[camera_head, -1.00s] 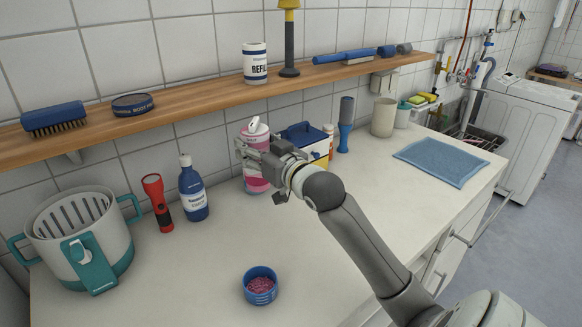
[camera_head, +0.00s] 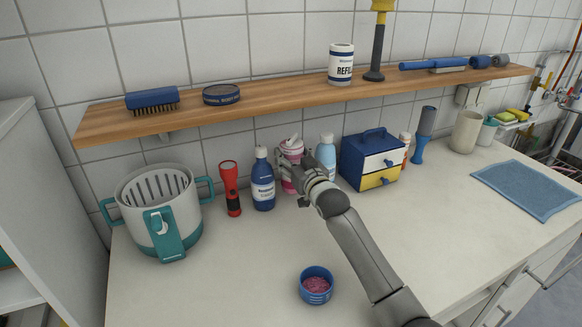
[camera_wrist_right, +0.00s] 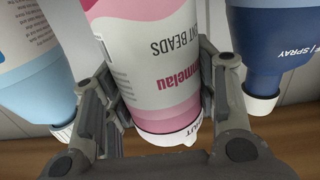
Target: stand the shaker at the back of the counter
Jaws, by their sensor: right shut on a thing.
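The shaker (camera_head: 291,152), pink and white with a white top, is upright at the back of the counter (camera_head: 240,265). It is between a dark blue spray bottle (camera_head: 263,185) and a light blue bottle (camera_head: 326,152). My right gripper (camera_head: 293,172) is shut on its side. In the right wrist view the fingers lie on both sides of the shaker (camera_wrist_right: 155,60), whose printed label faces the camera. My left gripper is not in view.
A red flashlight (camera_head: 230,188) and a teal-handled bucket (camera_head: 160,212) stand left. A blue toolbox (camera_head: 362,160) stands right of the light blue bottle. A wooden shelf (camera_head: 290,96) runs above. A blue bowl (camera_head: 316,285) sits in front; the counter around it is clear.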

